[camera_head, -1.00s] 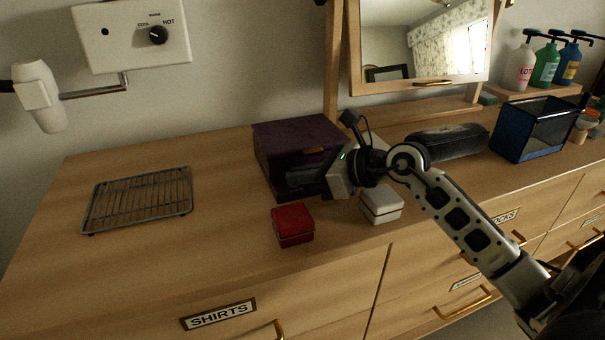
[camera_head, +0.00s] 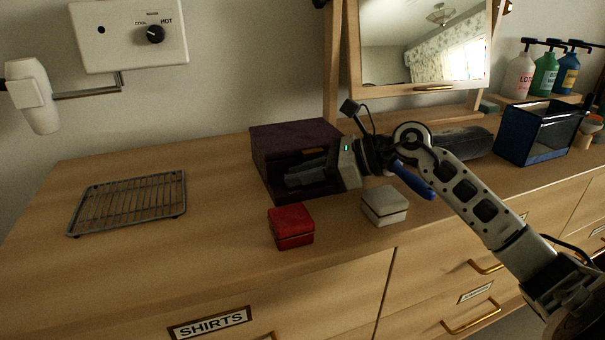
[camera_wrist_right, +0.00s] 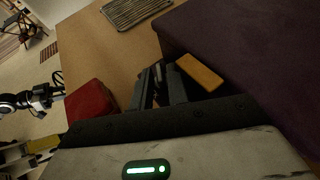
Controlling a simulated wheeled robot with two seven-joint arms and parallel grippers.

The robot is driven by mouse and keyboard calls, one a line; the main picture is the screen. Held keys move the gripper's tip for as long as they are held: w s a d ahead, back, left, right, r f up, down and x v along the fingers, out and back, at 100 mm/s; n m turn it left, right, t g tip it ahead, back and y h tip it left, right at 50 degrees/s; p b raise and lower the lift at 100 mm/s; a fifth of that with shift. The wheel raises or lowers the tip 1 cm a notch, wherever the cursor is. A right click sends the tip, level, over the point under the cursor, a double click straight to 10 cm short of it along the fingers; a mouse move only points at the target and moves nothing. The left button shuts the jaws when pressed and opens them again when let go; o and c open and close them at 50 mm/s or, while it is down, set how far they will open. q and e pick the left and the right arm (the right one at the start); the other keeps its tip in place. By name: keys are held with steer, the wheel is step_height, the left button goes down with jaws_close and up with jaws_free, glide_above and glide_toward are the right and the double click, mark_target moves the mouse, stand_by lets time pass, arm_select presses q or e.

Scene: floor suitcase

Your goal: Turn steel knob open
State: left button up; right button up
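No steel knob shows clearly. A dark purple box (camera_head: 290,137) with an open dark front stands on the dresser; it also fills the right of the right wrist view (camera_wrist_right: 250,50). My right gripper (camera_head: 290,178) is at the box's front, its fingers pointing left across the opening. In the right wrist view its dark fingers (camera_wrist_right: 160,75) are close together beside an orange-brown block (camera_wrist_right: 200,72); whether they hold anything is unclear. A black knob (camera_head: 156,34) is on the white wall panel (camera_head: 100,50), marked COOL and HOT. Part of my left arm shows small in the right wrist view.
A red box (camera_head: 291,228) and a white box (camera_head: 385,206) stand in front of the purple box. A wire rack (camera_head: 128,203) lies left. A mirror (camera_head: 425,60), blue bin (camera_head: 535,135) and pump bottles (camera_head: 545,72) are right. Bare dresser top lies between rack and boxes.

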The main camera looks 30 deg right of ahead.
steer(key=b+v, duration=0.1)
steer(key=v, duration=1.5)
steer(key=shift+b, duration=0.35)
